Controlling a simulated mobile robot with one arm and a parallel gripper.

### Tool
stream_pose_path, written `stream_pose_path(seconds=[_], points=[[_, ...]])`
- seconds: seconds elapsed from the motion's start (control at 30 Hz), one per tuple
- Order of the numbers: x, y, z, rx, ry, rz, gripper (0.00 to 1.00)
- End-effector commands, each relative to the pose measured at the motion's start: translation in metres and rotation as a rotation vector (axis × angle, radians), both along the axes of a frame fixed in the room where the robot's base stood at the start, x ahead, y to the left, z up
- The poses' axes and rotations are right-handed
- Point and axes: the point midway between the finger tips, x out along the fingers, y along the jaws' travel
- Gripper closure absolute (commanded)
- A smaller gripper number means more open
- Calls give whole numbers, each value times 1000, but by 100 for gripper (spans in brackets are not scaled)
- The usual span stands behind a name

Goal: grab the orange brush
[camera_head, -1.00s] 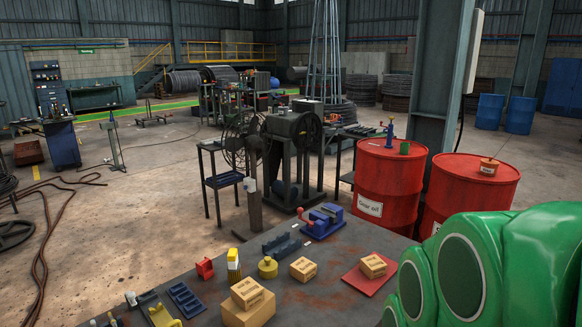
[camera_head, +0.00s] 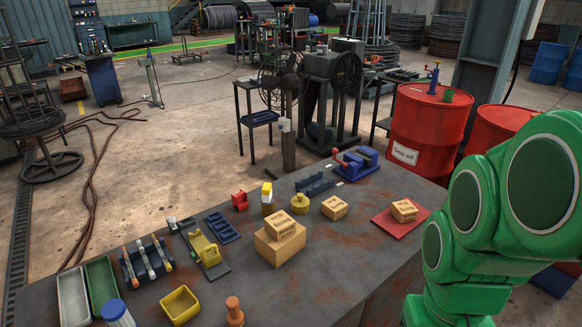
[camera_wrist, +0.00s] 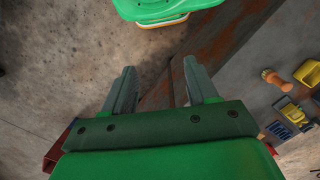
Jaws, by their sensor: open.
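The orange brush (camera_head: 234,313) stands on the dark workbench (camera_head: 330,265) at the bottom edge of the head view, its lower part cut off. In the wrist view an orange-brown, brush-like thing (camera_wrist: 276,80) shows on the bench at the right, next to a yellow bin. My gripper (camera_wrist: 159,75) is open and empty in the wrist view. It is over the floor and the bench's edge, to the left of the brush and apart from it. My gripper is not seen in the head view, where only my green arm shows at the right.
A yellow bin (camera_head: 180,304) is left of the brush. A blue-lidded jar (camera_head: 117,313), green tray (camera_head: 102,284) and a rack of tools (camera_head: 148,260) lie farther left. Stacked boxes (camera_head: 280,244) stand behind. The bench top right of the brush is clear.

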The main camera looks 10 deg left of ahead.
Motion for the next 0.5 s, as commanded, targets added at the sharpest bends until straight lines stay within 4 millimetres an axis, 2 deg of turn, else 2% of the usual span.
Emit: stream_pose_path(seconds=[0.27,0.5], points=[[1,1,22,4,-2,3,42],[24,25,20,57,-68,57,42]])
